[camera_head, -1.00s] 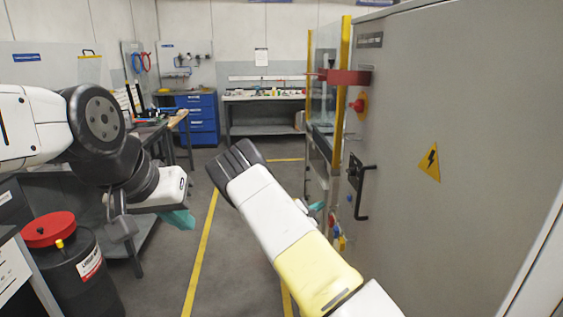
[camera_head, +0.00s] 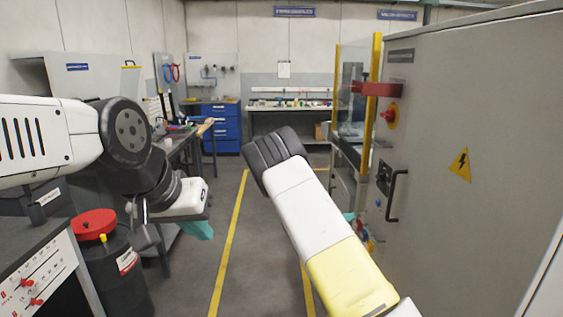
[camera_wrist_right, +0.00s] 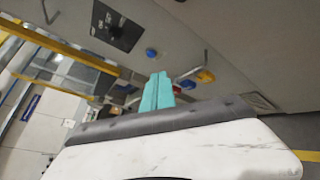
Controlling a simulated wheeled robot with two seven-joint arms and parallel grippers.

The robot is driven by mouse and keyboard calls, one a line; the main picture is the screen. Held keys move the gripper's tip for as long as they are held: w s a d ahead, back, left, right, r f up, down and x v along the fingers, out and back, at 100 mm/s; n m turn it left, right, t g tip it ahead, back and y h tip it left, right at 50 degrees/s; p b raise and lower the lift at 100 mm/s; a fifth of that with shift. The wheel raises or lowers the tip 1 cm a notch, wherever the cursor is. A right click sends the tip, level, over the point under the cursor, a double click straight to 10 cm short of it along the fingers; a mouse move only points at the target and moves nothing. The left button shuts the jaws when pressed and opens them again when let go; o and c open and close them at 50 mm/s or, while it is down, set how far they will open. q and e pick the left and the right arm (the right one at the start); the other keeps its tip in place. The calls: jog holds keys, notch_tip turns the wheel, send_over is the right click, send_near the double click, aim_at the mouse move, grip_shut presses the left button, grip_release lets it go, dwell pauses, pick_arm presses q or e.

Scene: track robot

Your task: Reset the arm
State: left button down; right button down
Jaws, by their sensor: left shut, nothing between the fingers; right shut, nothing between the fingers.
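My left arm comes in from the left in the head view. Its teal gripper (camera_head: 197,230) hangs below the white wrist, over the floor beside the left benches. My right arm reaches up from the bottom right of the head view, in front of the grey cabinet. Its teal gripper (camera_head: 349,217) shows only as a small piece behind the arm. In the right wrist view the right gripper (camera_wrist_right: 158,78) has its two teal fingers together with nothing between them. Both grippers are away from any object.
The grey cabinet (camera_head: 480,120) with a black handle (camera_head: 392,190) and a red knob (camera_head: 390,113) stands close on the right. A black drum with a red lid (camera_head: 93,223) stands at the left. A blue drawer unit (camera_head: 222,125) is at the back. Floor between the yellow lines is clear.

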jog(key=s+d+r+m+g+y, duration=0.25)
jog(key=s+r+m, duration=0.25)
jog(key=s, duration=0.4)
jog(key=s+d+r+m+g+y, duration=0.2)
jog(key=s+r+m+g, duration=0.3)
jog(key=s, duration=0.4)
jog(key=s+a+r+m+t+y, duration=0.2)
jog(key=s+a+r+y, duration=0.3)
jog(key=s, duration=0.6)
jog(key=s+a+r+m+t+y, duration=0.2)
jog(key=s+a+r+m+y, duration=0.2)
jog(key=s+a+r, duration=0.4)
jog(key=s+a+y, duration=0.1)
jog(key=s, duration=0.2)
jog(key=shift+r, duration=0.3)
